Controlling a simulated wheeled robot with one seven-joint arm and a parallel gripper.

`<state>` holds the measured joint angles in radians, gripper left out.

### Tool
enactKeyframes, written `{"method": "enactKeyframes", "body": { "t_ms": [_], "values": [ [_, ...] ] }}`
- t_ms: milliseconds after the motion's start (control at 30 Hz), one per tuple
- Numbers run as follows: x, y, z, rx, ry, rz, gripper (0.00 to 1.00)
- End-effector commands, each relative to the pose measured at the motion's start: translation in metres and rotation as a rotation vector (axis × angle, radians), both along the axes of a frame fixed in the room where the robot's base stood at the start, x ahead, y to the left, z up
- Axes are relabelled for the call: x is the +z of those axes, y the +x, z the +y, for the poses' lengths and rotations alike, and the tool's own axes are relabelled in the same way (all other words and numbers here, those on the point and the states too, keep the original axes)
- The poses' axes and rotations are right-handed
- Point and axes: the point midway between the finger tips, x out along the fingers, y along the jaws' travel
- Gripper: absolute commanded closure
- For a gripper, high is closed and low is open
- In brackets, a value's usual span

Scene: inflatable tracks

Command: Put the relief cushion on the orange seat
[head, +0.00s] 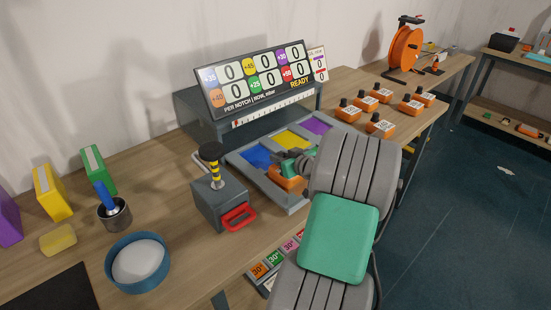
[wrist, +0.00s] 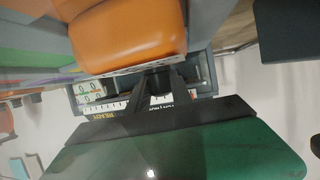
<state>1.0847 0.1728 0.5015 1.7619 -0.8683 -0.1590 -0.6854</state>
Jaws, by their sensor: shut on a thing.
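My gripper (head: 290,157) is over the near side of the grey seat tray (head: 296,207), partly hidden by my arm. An orange rounded block (head: 287,181) is directly below it, at the tray. I take this block for the relief cushion. In the wrist view the orange block (wrist: 130,35) fills the upper middle, and my dark fingers (wrist: 158,80) close together at its edge. The gripper is shut on it. The block covers the tray beneath, so I cannot tell the orange seat apart or whether the block touches it. Blue, yellow and purple seats show behind.
Several orange blocks with black knobs (head: 381,125) stand on the bench to the right. A score display (head: 262,80) rises behind the tray. A lever box (head: 219,203) with a red handle is left of it. A blue bowl (head: 138,285) stands front left.

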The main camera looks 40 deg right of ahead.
Motion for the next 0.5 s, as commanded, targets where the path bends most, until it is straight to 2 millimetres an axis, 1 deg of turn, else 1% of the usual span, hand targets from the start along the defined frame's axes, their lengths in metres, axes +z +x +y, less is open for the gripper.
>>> {"method": "enactKeyframes", "body": {
  "t_ms": [167,500],
  "values": [
    [0.002,-0.002,-0.003,-0.005,-0.001,-0.001,1.0],
    [-0.01,-0.001,0.0,0.0,0.004,0.003,1.0]
  ]
}}
